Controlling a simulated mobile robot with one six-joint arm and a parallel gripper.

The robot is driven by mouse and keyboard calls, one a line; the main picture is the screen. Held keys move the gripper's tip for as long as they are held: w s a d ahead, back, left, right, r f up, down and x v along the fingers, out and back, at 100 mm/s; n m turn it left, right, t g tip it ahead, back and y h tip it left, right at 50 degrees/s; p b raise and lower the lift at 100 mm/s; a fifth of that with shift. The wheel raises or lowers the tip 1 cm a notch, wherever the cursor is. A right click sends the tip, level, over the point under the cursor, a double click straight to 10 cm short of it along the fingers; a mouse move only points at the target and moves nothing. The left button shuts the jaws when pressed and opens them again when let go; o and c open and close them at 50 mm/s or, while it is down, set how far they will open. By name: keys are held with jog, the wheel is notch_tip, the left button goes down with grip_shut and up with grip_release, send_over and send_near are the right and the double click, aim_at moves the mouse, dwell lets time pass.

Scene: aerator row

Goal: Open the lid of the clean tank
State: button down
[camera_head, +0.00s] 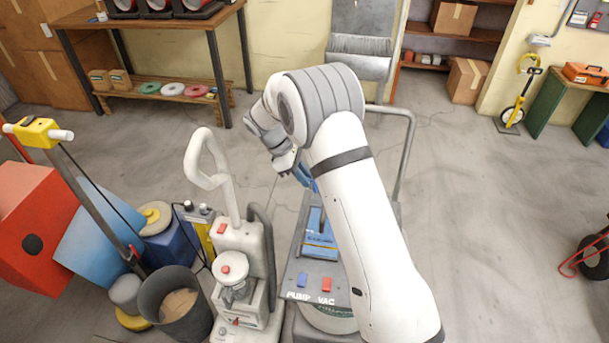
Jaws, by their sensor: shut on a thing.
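A floor machine with a grey panel (312,286) marked PUMP and VAC stands in the lower middle. A blue lid-like part (318,238) shows on its body behind the panel, partly hidden by my arm. My gripper (299,172) is above the far end of the machine. It is shut on a small blue piece (306,180), which may be the edge or handle of the clean tank's lid. My wrist and arm hide most of it, so I cannot tell how far the lid is raised.
A white upright machine (238,240) and a dark bin (176,302) stand close on the left. A grey handle frame (406,150) rises behind my arm. A workbench (150,22) is at the back left. The floor on the right is mostly clear.

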jog(key=c, duration=1.4)
grip_release()
jog(key=shift+o, duration=0.2)
jog(key=b+v, duration=0.1)
jog(key=v, duration=0.6)
jog(key=shift+a+r, duration=0.25)
jog(key=shift+r, duration=0.1)
